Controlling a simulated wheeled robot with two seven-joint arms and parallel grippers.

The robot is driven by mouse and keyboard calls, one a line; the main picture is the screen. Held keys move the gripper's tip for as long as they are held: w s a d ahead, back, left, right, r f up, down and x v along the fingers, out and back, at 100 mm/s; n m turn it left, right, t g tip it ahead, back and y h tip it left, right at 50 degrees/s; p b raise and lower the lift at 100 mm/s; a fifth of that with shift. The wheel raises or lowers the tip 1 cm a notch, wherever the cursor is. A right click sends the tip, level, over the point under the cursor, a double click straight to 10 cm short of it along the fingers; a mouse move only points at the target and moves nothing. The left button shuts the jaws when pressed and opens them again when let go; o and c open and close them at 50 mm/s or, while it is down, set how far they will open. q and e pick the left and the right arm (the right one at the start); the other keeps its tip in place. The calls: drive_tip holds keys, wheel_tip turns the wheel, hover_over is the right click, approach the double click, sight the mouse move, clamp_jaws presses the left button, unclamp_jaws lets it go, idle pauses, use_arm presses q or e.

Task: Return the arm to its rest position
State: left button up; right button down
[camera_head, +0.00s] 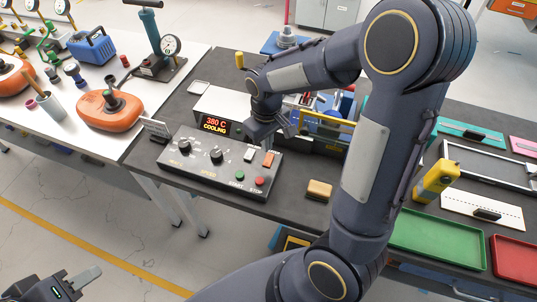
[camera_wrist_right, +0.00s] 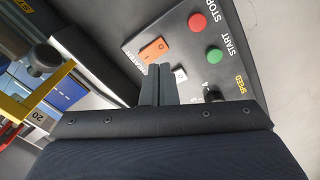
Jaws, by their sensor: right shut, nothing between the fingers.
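My right arm reaches across the head view from the lower right, and its gripper (camera_head: 268,140) hangs over the control box (camera_head: 190,171) by its back right edge. In the right wrist view the right gripper's fingers (camera_wrist_right: 158,82) are together and empty. They lie in front of the panel between the orange switch (camera_wrist_right: 154,49) and the white switch (camera_wrist_right: 180,73); I cannot tell whether they touch it. The display (camera_head: 215,125) behind the box reads 380 C COOLING. My left gripper (camera_head: 85,277) is low at the left, over the floor, only partly in frame; its opening is unclear.
A green button (camera_head: 238,176) and a red button (camera_head: 260,181) are on the box. A yellow frame (camera_head: 325,124) and blue parts stand behind the right gripper. A tan block (camera_head: 319,190), green tray (camera_head: 437,238) and red tray (camera_head: 514,258) are at the right. The left floor is clear.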

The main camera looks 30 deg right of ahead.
drive_tip(key=shift+r, duration=0.2)
idle(0.4)
drive_tip(key=s+a+r+m+t+y, duration=0.2)
drive_tip(key=s+r, duration=0.3)
drive_tip(key=s, duration=0.3)
drive_tip(key=s+a+r+m+t+y, duration=0.1)
drive_tip(key=s+a+r+m+t, duration=0.1)
drive_tip(key=s+r, duration=0.3)
drive_tip(key=s+t, duration=0.1)
drive_tip(key=s, duration=0.3)
drive_tip(key=shift+r+t+y, duration=0.15)
drive_tip(key=shift+t+y, duration=0.15)
drive_tip(key=shift+y, duration=0.1)
